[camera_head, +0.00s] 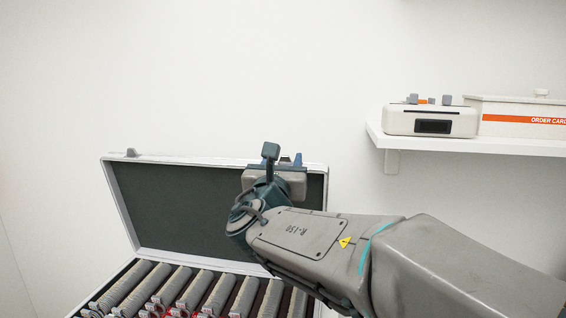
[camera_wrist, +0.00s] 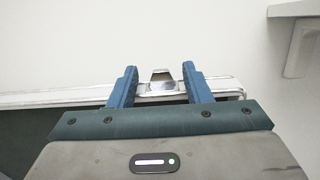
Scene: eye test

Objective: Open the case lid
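The case lid (camera_head: 170,215) stands raised behind the case (camera_head: 124,268), its dark lining facing the head camera and its silver rim around it. In the wrist view the lid's rim (camera_wrist: 60,97) runs across the picture, with a metal latch (camera_wrist: 163,80) on it. My gripper (camera_head: 285,160) is at the lid's top edge, toward its right end. In the wrist view its two blue fingers (camera_wrist: 160,85) are apart, one on each side of the latch, with gaps visible. Whether the fingertips touch the rim is unclear. My arm hides the lid's lower right part.
The case holds rows of grey items (camera_head: 190,290) with some red between them. A white shelf (camera_head: 470,145) on the right wall carries a beige device (camera_head: 432,120) and a box marked "ORDER CARD" (camera_head: 520,112). The wall above the lid is bare.

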